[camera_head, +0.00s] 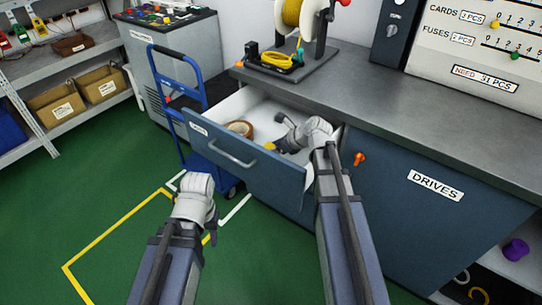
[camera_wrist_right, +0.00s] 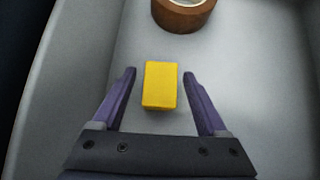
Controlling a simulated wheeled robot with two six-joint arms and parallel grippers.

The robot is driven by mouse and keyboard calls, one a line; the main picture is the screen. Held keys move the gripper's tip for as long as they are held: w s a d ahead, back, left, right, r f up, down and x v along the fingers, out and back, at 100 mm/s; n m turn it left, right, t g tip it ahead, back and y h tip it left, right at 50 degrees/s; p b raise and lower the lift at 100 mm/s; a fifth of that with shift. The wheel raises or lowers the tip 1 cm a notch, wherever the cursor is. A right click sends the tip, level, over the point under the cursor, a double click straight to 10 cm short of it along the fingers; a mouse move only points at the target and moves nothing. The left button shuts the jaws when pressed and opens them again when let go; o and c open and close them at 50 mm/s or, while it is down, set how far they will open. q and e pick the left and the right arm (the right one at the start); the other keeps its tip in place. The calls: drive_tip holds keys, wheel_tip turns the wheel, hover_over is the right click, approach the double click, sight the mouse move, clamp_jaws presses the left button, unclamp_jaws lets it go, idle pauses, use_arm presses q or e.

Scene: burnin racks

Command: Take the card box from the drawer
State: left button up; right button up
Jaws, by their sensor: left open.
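The yellow card box (camera_wrist_right: 160,86) stands in the open drawer (camera_head: 246,160). In the right wrist view it lies between the two fingers of my right gripper (camera_wrist_right: 159,75), with a gap on each side. That gripper is open, and nothing is held. In the head view my right gripper (camera_head: 284,136) reaches into the drawer from the right and partly hides the box. My left gripper (camera_head: 210,232) is open and empty, over the floor in front of the drawer.
A roll of brown tape (camera_wrist_right: 183,12) lies in the drawer beyond the box. A blue hand truck (camera_head: 180,100) stands left of the drawer. The worktop (camera_head: 420,120) above carries a spool stand (camera_head: 300,60). Green floor (camera_head: 60,220) at left is clear.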

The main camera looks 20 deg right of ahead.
sight(271, 147)
clamp_jaws()
idle(0.4)
drive_tip(key=shift+r, duration=0.1)
wheel_tip(271, 147, up, 10)
drive_tip(key=p, duration=1)
